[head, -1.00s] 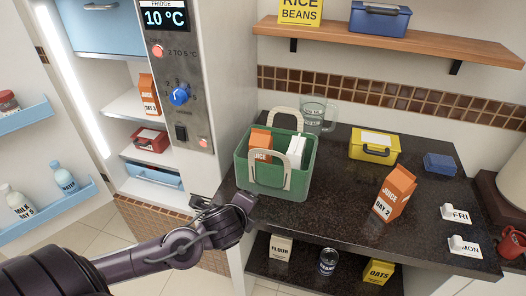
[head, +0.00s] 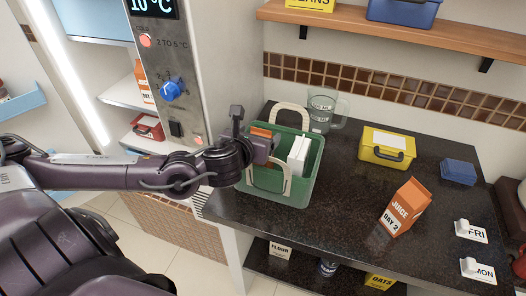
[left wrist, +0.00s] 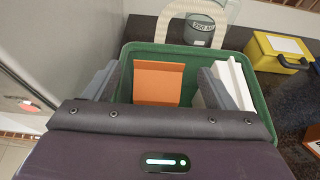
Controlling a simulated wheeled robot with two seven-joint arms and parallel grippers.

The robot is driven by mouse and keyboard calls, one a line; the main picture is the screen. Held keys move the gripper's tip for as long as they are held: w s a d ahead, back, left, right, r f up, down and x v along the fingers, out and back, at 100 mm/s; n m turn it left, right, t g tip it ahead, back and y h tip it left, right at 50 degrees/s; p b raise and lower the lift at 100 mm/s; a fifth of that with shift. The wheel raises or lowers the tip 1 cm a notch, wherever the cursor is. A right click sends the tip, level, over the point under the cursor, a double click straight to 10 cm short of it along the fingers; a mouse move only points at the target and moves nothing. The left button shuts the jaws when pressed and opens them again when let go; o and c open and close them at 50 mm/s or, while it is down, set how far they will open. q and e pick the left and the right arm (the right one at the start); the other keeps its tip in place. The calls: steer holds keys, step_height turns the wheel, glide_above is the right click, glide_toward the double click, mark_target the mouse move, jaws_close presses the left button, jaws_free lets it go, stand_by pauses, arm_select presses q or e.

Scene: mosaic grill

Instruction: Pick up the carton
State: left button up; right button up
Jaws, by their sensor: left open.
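My left gripper (head: 254,146) is open at the left side of the green basket (head: 300,191). In the left wrist view its two fingers (left wrist: 157,84) stand on either side of an orange carton (left wrist: 158,83) in the basket. The right finger lies between that carton and a white carton (left wrist: 234,84). In the head view my gripper hides most of the orange carton (head: 261,132); the white carton (head: 298,153) shows beside it. Another orange juice carton marked DAY 2 (head: 405,206) stands on the counter. My right gripper is out of view.
The basket's cream handles (head: 289,112) stand up at its front and back. A glass measuring jug (head: 321,108) is behind it. A yellow box (head: 386,149) and a blue block (head: 458,171) are to the right. The fridge panel (head: 171,75) is close on the left.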

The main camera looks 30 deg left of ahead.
mark_target(260, 132)
arm_select(q)
steer(key=shift+s, duration=0.15)
steer(key=shift+w+a, duration=0.1)
steer(key=shift+w, duration=0.3)
steer(key=p+x, duration=0.1)
steer(key=x, duration=0.2)
steer(key=shift+w+a+f, duration=0.15)
steer(key=shift+w+f, duration=0.1)
steer(key=shift+w, duration=0.05)
steer(key=shift+w+f, duration=0.25)
steer(key=shift+w, duration=0.2)
arm_select(e)
steer(key=shift+s+r, duration=0.55)
steer(key=shift+r, duration=0.15)
arm_select(q)
jaws_close()
steer(key=shift+r, duration=0.1)
arm_select(e)
steer(key=shift+s, duration=0.15)
